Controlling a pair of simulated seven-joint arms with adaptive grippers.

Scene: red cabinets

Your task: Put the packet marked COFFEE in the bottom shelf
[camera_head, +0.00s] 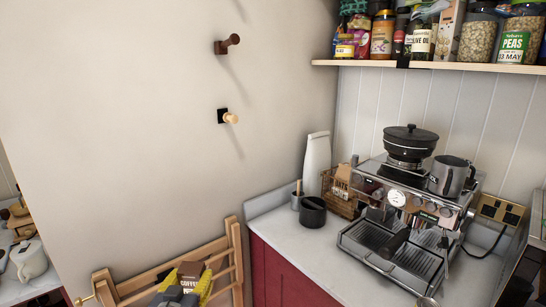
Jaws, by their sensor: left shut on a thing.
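The dark brown packet marked COFFEE (190,268) is at the bottom of the head view, in front of a wooden slatted rack. My left gripper (184,281), with yellow fingers, is shut on it; the lower part of both is cut off by the picture's edge. One wall shelf (345,63) shows at the top right, holding jars and bottles. Whether it is the bottom shelf cannot be told, as the view ends just above it. My right gripper is not in view.
The wooden rack (236,262) stands close around the gripper. Two pegs (228,44) stick out of the bare wall.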

